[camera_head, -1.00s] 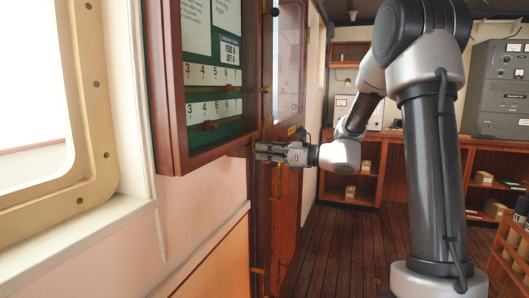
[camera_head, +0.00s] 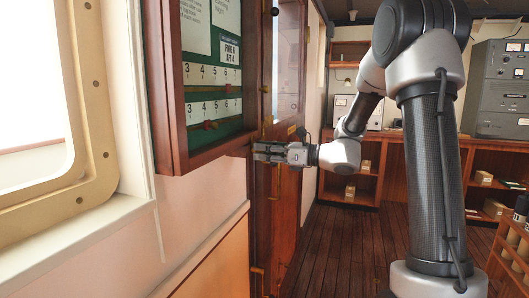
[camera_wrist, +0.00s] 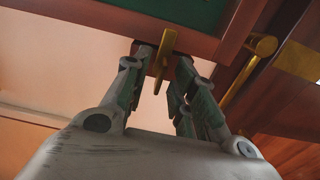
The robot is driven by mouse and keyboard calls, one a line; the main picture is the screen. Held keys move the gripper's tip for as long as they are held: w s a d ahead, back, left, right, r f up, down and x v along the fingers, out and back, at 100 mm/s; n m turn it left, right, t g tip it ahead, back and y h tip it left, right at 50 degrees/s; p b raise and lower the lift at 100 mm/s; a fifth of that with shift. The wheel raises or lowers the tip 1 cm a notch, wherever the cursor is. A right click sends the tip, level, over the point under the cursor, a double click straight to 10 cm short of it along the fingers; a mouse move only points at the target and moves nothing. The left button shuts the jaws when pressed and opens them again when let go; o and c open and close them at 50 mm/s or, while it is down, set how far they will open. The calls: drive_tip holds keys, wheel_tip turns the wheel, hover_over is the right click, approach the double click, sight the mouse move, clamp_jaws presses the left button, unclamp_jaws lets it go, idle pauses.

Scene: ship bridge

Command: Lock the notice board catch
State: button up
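The notice board (camera_head: 168,95) is a wood-framed case with a green back, hung on the wall at left. It also shows from below in the wrist view (camera_wrist: 115,20). Its brass catch (camera_wrist: 168,42) hangs at the lower frame edge in the wrist view, roughly upright. My gripper (camera_wrist: 163,66) is open, with one finger on each side of the catch. A gap shows at the left finger; whether the right finger touches it is unclear. In the head view my gripper (camera_head: 256,152) is at the board's lower right corner, and the catch is too small to make out.
A wooden door (camera_head: 287,190) with brass fittings stands just right of the board, close behind my gripper. A brass rod-like handle (camera_wrist: 250,65) is right of the fingers. A window frame (camera_head: 98,120) is at left. The plank floor (camera_head: 340,245) is clear.

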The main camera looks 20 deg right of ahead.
drive_tip(key=v, duration=1.2)
drive_tip(key=s+d+f+n+g+h, duration=0.1)
drive_tip(key=s+f+n+g+h, duration=0.35)
drive_tip(key=s+f+n, duration=0.4)
drive_tip(key=s+d+f+n+g+h, duration=0.2)
drive_tip(key=s+f+n+g+h, duration=0.3)
drive_tip(key=s, duration=0.6)
drive_tip(key=s+d+r+n+t+h, duration=0.2)
drive_tip(key=s+r+n+h, duration=0.3)
drive_tip(key=n, duration=0.7)
drive_tip(key=shift+s+r+t, duration=0.65)
drive_tip(key=shift+s+r, duration=0.65)
drive_tip(key=shift+r, duration=0.15)
drive_tip(key=shift+d, duration=0.1)
